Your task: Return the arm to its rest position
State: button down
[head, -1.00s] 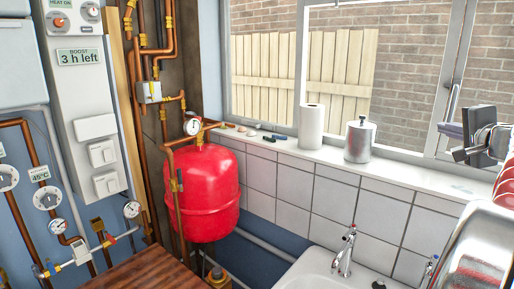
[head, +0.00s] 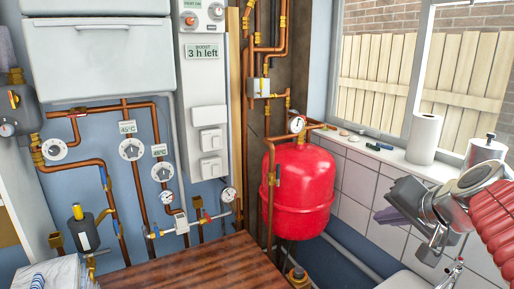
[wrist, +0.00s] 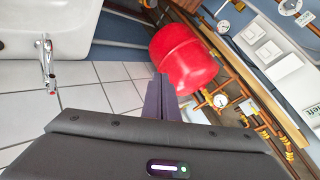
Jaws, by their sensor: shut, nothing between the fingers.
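My gripper (head: 388,218) is at the right of the head view, in front of the white wall tiles below the window sill. Behind it are my silver wrist and red ribbed arm part. In the wrist view its dark purple fingers (wrist: 160,98) are together, with nothing between them. There they point towards the red tank (wrist: 183,58); I see no contact with it. In the head view the red tank (head: 298,190) hangs to the left of my gripper, with a clear gap between them.
A paper towel roll (head: 424,139) and a metal canister (head: 484,150) stand on the window sill. Copper pipes with valves and gauges cover the left wall beside a white control panel (head: 207,120). A wooden worktop (head: 190,268) lies below. A sink tap (wrist: 47,65) shows in the wrist view.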

jog(key=s+a+f+n+g, duration=0.4)
jog(key=s+a+f+n, duration=0.4)
jog(key=s+a+f, duration=0.5)
jog(key=shift+s+a+f+n+h, duration=0.2)
jog(key=shift+s+f+n+h, duration=0.2)
jog(key=shift+s, duration=1.2)
